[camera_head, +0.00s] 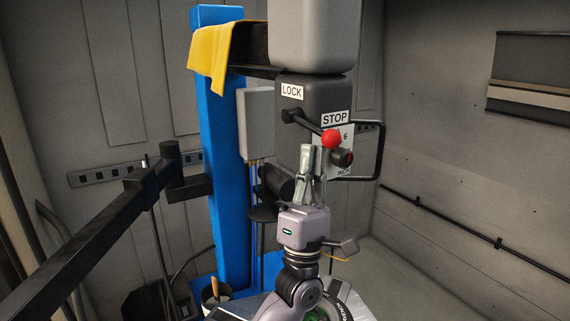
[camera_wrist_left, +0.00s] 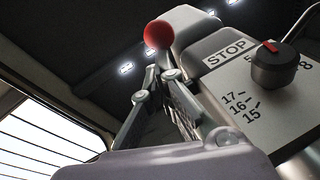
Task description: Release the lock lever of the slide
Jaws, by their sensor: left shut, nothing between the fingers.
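The lock lever (camera_head: 308,126) is a dark rod on the front of the dark slide housing (camera_head: 312,92), under a LOCK label. It slopes down to the right and ends in a red ball knob (camera_head: 331,138). In the left wrist view the red ball (camera_wrist_left: 158,34) shows just beyond the fingertips; most of the rod is hidden there. My left gripper (camera_head: 306,150) points up, just below and left of the ball. Its fingers (camera_wrist_left: 155,76) are shut and empty. I cannot tell whether they touch the lever. My right gripper is in neither view.
A STOP label and a numbered plate with a black, red-marked dial (camera_head: 342,157) sit right beside the ball. A black looped handle (camera_head: 382,150) stands farther right. A blue column (camera_head: 226,150) and a yellow cloth (camera_head: 212,55) are at left.

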